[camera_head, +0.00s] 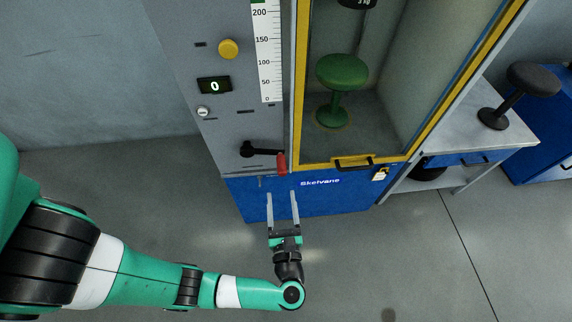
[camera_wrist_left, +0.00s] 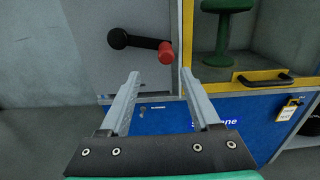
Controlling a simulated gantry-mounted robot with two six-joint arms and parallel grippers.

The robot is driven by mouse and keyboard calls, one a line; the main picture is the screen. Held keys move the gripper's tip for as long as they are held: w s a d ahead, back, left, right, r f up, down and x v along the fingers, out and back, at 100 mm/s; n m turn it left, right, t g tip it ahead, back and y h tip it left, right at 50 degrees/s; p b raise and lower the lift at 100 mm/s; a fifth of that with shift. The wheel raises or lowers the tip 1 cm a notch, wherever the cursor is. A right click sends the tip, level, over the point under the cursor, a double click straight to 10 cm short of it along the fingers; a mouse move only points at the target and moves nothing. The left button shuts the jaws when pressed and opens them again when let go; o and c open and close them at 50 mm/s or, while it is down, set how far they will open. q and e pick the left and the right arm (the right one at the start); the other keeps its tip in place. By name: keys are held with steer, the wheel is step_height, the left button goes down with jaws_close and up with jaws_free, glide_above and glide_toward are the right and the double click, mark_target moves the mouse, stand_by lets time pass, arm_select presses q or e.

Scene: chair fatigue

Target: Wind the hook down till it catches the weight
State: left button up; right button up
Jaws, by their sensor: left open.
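A black crank (camera_head: 262,151) with a red handle (camera_head: 282,163) is on the grey machine front. In the left wrist view the crank arm (camera_wrist_left: 140,41) points right and the red handle (camera_wrist_left: 166,53) is beyond the fingers, slightly right of the middle. My left gripper (camera_head: 281,194) is open and empty, just below and short of the red handle; its fingers also show in the left wrist view (camera_wrist_left: 160,82). A dark weight (camera_head: 357,3) hangs on a rod at the top of the chamber, partly cut off. The hook is not clearly visible. My right gripper is out of view.
A green stool (camera_head: 342,72) stands in the yellow-framed chamber, below the weight. A scale (camera_head: 266,60), yellow button (camera_head: 228,48) and display (camera_head: 214,86) reading 0 are on the panel. A yellow rail with a black handle (camera_head: 354,162) crosses the chamber's bottom. A bench (camera_head: 517,135) stands right.

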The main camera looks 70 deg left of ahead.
mark_target(282, 165)
arm_select(q)
steer(key=x, duration=0.3)
steer(key=b+x, duration=0.1)
steer(key=x, duration=0.7)
steer(key=shift+w+b, duration=0.3)
steer(key=shift+w, duration=0.15)
jaws_close()
stand_by(0.6)
